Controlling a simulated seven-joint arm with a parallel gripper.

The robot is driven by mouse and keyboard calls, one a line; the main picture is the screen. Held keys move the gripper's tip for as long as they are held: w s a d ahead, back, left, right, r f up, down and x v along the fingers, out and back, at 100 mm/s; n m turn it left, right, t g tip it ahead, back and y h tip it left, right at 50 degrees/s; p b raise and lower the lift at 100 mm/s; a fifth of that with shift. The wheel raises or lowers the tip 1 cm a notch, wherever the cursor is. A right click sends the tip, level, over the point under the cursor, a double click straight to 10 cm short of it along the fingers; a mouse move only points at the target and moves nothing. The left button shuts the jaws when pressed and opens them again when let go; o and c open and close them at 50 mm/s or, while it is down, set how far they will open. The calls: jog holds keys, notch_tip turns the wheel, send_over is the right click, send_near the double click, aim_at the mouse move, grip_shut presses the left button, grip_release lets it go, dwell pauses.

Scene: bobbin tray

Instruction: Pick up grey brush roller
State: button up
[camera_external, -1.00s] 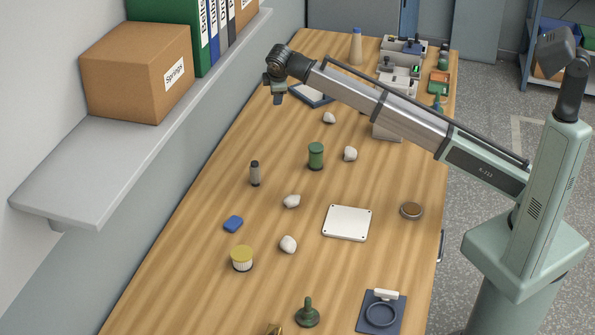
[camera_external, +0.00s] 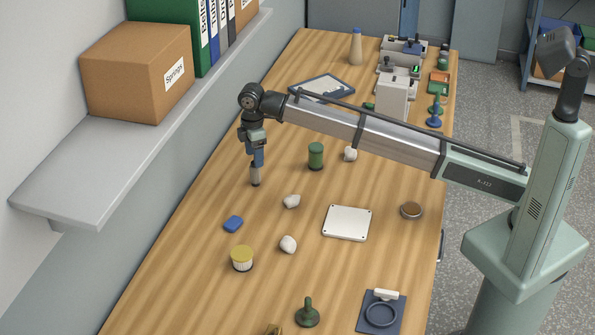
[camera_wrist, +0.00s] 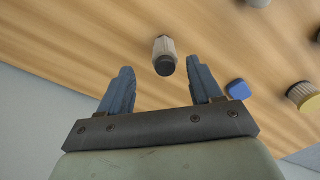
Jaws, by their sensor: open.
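The grey brush roller (camera_external: 255,176) stands upright on the wooden table, a small grey cylinder with a dark end. In the external view my gripper (camera_external: 256,160) is directly over it and hides its top. In the wrist view the roller (camera_wrist: 164,52) shows its dark cap (camera_wrist: 165,65) just beyond the fingertips, roughly between them. My gripper (camera_wrist: 163,75) is open, with its two blue fingers apart and nothing between them. I cannot tell from the external view whether the fingertips touch the roller.
A blue block (camera_external: 233,224), white lumps (camera_external: 291,201) and a yellow-topped brush roller (camera_external: 242,259) are nearby. A green spool (camera_external: 316,156) stands to the right. A white plate (camera_external: 347,223) lies farther right. The wall shelf (camera_external: 130,170) runs along the left.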

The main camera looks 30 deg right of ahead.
aim_at(255, 173)
notch_tip(255, 173, down, 3)
jog(key=shift+r, duration=0.2)
jog(key=shift+s+a+f, duration=0.1)
jog(key=shift+s+f, duration=0.05)
jog(key=shift+f, duration=1.15)
jog(key=shift+s+a+f, duration=0.1)
jog(key=shift+s+f, duration=0.05)
jog(key=shift+f, duration=1.1)
jog(key=c, duration=1.1)
